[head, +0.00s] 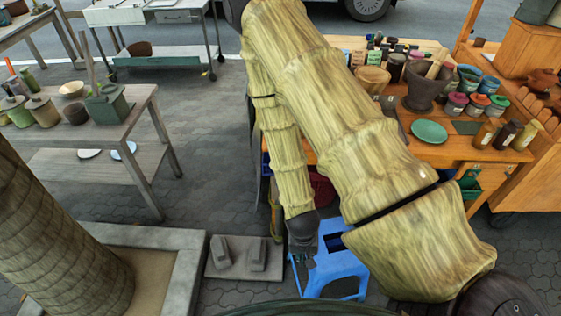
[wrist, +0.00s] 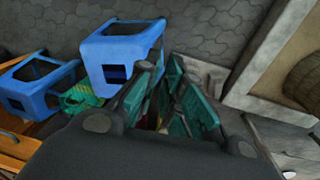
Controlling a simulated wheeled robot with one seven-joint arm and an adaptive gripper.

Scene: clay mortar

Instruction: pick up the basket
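No basket is clearly recognisable in either view. A small green, patterned item (wrist: 82,97) lies between two blue stools in the wrist view. It may be a basket, but it is partly covered and I cannot tell. My gripper (wrist: 160,68) points down toward the paving, its teal-padded fingers apart with a gap between the tips. A little red and yellow shows deep between the fingers, too hidden to identify. In the head view my gripper hangs low beside a blue stool (head: 338,262), and its fingertips are hard to make out.
An orange cart (head: 440,150) with pots and jars stands at right. A dark red container (head: 322,188) is partly hidden behind my arm. A grey table (head: 140,100) stands at left. A stone slab (head: 240,262) lies beside the stool, near a planter kerb (head: 190,270). Paving between is clear.

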